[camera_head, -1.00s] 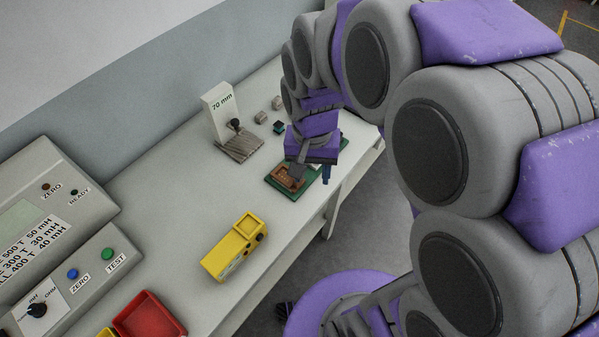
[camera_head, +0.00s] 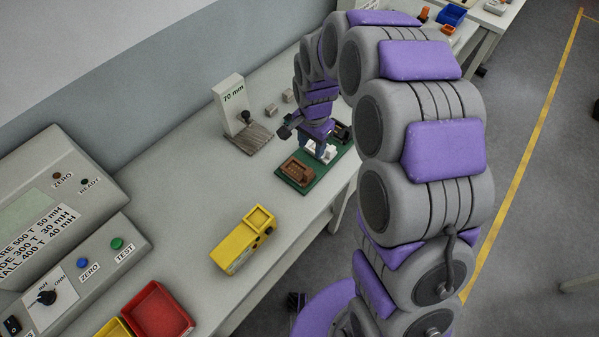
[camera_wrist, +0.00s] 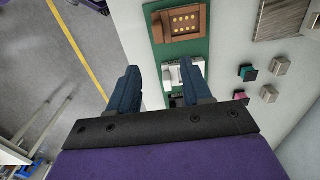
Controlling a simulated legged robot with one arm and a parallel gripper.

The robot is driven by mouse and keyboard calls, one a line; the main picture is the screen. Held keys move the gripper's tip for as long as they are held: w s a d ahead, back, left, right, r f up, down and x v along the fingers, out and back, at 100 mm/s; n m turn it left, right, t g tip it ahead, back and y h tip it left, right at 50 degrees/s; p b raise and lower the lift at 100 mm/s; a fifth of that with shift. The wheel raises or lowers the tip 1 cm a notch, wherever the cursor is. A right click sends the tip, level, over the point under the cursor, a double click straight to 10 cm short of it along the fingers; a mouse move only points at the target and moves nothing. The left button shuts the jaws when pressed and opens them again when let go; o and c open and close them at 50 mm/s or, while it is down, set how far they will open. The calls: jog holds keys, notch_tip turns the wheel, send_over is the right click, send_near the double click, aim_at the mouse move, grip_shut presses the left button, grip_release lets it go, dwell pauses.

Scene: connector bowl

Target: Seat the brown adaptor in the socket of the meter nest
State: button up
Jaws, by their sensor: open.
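The brown adaptor (camera_head: 298,169) is a blocky piece on the near end of a green board (camera_head: 303,187). In the wrist view the brown adaptor (camera_wrist: 181,22) shows rows of yellow contacts, ahead of my fingers. My gripper (camera_head: 322,151) is over the board, beyond the brown adaptor. In the wrist view my gripper (camera_wrist: 159,68) has its two blue fingers apart. A white connector (camera_wrist: 183,75) on the board shows by the right finger, partly hidden; I cannot tell whether they touch. A yellow case (camera_head: 242,240) with a square top opening may be the meter nest; I cannot tell.
Small cubes (camera_head: 271,110) lie nearby. A control box (camera_head: 85,270) and red tray (camera_head: 158,312) are at the lower left. The table's front edge is close to the board.

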jog(key=b, duration=0.1)
send_over(310, 169)
notch_tip(310, 169, down, 7)
jog(key=shift+f, duration=0.15)
jog(key=shift+a+f, duration=0.2)
jog(key=shift+f, duration=0.2)
jog(key=f, duration=0.1)
jog(key=f+b, duration=0.1)
jog(key=f, duration=0.3)
jog(key=shift+d, duration=0.3)
jog(key=shift+r, duration=0.1)
jog(key=shift+c, duration=0.3)
jog(key=shift+a, duration=0.15)
jog(key=c, duration=0.4)
grip_shut()
